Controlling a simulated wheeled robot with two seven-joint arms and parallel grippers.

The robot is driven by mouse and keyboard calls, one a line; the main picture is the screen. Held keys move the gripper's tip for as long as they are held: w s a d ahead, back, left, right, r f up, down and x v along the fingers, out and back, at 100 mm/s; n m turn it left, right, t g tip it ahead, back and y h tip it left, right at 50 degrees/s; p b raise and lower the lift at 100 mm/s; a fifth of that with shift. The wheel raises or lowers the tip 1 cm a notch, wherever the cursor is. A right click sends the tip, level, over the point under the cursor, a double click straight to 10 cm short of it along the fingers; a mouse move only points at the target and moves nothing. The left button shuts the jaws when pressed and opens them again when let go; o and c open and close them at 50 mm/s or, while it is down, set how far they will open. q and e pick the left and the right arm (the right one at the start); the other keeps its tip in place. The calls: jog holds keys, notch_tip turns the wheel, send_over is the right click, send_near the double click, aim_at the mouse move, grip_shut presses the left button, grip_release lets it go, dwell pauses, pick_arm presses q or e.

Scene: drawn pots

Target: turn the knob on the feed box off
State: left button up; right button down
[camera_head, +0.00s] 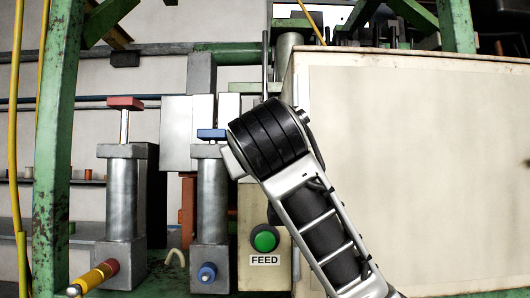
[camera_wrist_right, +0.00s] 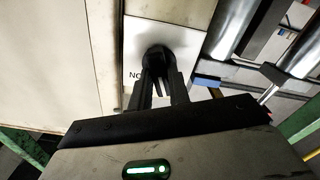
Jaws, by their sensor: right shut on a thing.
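The feed box (camera_head: 251,215) is a narrow beige box with a green button (camera_head: 264,238) above a "FEED" label. My right arm comes in from the lower right in the head view and covers the upper part of the box. The black knob (camera_wrist_right: 155,57) shows in the right wrist view, in front of a white label that starts "NO"; the rest is covered. My right gripper (camera_wrist_right: 160,80) has its fingers shut on the knob. In the head view the arm hides the knob and these fingers. My left gripper is not in view.
A large beige cabinet (camera_head: 420,150) stands right of the feed box. Grey cylinders with a red handle (camera_head: 125,103) and a blue handle (camera_head: 211,134) stand to the left. A green post (camera_head: 52,150) and yellow hose (camera_head: 14,120) are further left.

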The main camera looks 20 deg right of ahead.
jog(key=shift+f+n, duration=0.1)
jog(key=shift+n, duration=2)
jog(key=c, duration=1.3)
grip_release()
jog(key=shift+a, duration=0.1)
